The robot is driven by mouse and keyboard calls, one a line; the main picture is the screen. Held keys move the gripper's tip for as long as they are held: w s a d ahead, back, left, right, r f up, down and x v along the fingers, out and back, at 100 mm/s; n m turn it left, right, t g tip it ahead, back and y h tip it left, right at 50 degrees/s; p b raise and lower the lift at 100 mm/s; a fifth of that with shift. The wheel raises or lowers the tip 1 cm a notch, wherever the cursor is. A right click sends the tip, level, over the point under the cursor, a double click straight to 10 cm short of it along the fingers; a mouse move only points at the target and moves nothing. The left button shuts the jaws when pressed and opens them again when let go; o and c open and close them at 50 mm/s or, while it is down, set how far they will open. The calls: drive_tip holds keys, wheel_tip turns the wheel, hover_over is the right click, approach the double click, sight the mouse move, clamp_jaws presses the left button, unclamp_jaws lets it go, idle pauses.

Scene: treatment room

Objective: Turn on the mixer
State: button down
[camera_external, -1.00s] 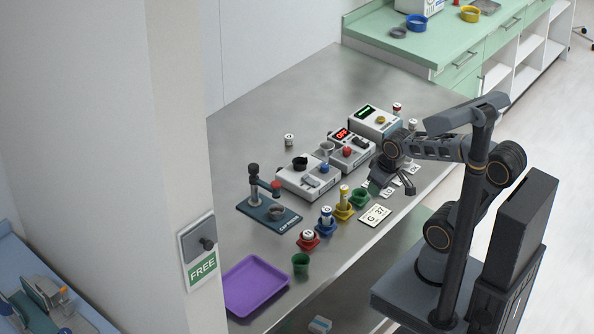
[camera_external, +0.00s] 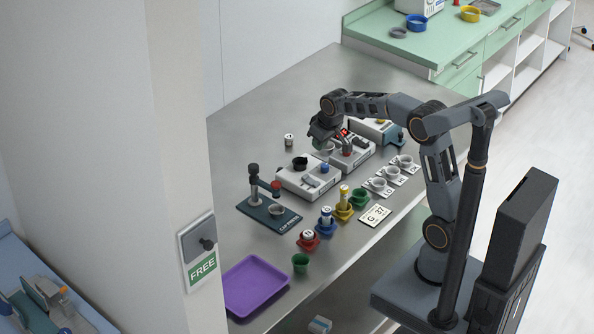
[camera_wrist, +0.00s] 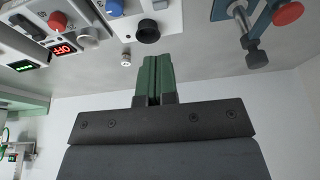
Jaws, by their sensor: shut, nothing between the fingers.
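Three white devices stand in a row on the steel table; I cannot read which is labelled the mixer. The middle device (camera_external: 361,158) has a red knob (camera_wrist: 57,21), a grey cup (camera_wrist: 88,38) and a red display reading OFF (camera_wrist: 62,49). The nearer left device (camera_external: 308,183) has a black cup (camera_wrist: 148,32) and a blue knob (camera_wrist: 115,8). The back device (camera_external: 386,130) is partly hidden by my arm; its display (camera_wrist: 22,67) is lit green. My gripper (camera_wrist: 157,62) is shut and empty, raised above the table near the middle device's far side.
A blue capping stand (camera_external: 268,212) with a red-ended handle is left of the devices. Colored cups with vials, such as the red one (camera_external: 308,242), and white cups on cards (camera_external: 380,185) line the front. A loose vial (camera_external: 289,139) stands behind. A purple tray (camera_external: 255,286) is at front left.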

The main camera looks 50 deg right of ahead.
drive_tip(key=shift+w+r, duration=0.2)
drive_tip(key=shift+r, duration=0.1)
drive_tip(key=p, duration=0.1)
approach(306, 176)
drive_tip(key=x, duration=0.5)
drive_tip(key=shift+w+f, duration=0.1)
drive_tip(key=shift+w, duration=0.2)
drive_tip(key=shift+x, duration=0.95)
drive_tip(key=shift+s+f, duration=0.1)
drive_tip(key=shift+s, duration=0.05)
drive_tip(key=shift+p, duration=0.35)
